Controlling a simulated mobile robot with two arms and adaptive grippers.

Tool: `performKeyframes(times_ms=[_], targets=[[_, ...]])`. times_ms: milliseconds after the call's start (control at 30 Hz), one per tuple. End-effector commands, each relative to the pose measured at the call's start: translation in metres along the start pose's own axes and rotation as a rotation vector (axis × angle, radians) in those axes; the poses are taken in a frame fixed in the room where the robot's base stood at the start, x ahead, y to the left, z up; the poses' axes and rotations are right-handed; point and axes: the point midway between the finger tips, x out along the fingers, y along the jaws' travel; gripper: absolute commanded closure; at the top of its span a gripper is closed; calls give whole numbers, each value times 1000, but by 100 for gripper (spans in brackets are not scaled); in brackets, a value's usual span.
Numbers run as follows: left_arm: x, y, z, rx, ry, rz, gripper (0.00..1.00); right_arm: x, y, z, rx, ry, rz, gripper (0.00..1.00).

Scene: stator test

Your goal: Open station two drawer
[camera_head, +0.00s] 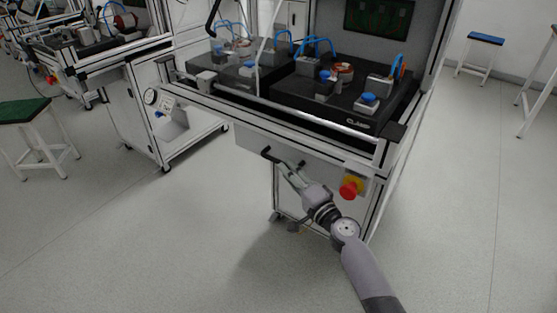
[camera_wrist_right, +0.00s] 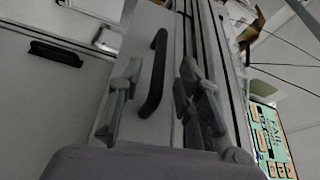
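The station drawer (camera_head: 250,142) is a pale grey front under the workbench, and it looks shut. Its black bar handle (camera_head: 268,154) shows in part, and the whole handle (camera_wrist_right: 155,75) shows in the right wrist view. My right gripper (camera_head: 287,169) is at the handle. In the wrist view its two fingers (camera_wrist_right: 160,88) are apart, one on each side of the handle, with gaps visible between fingers and bar. Whether the fingertips reach past the bar is hard to tell. My left gripper is out of view.
A red emergency stop button (camera_head: 348,189) on a yellow box sits right of the drawer, close to my right arm. The workbench (camera_head: 330,128) carries black test fixtures above. A second black handle (camera_wrist_right: 56,53) shows on a panel. A green-topped stool (camera_head: 24,110) stands left. Floor in front is clear.

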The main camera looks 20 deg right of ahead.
Motion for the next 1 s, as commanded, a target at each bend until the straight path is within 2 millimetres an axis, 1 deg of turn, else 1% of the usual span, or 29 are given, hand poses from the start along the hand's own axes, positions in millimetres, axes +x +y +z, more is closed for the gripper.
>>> performKeyframes(times_ms=[33,100,200,333,467,700,1000], targets=[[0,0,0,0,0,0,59,12,-1,0,2,0,-2,68],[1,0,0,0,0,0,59,25,-1,0,2,0,-2,68],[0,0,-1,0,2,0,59,39,0,0,3,1,-1,68],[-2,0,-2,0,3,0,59,51,1,0,1,0,0,68],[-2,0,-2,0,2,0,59,55,1,0,0,0,0,68],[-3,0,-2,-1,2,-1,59,55,1,0,1,0,0,68],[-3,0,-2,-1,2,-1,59,55,1,0,1,0,0,88]])
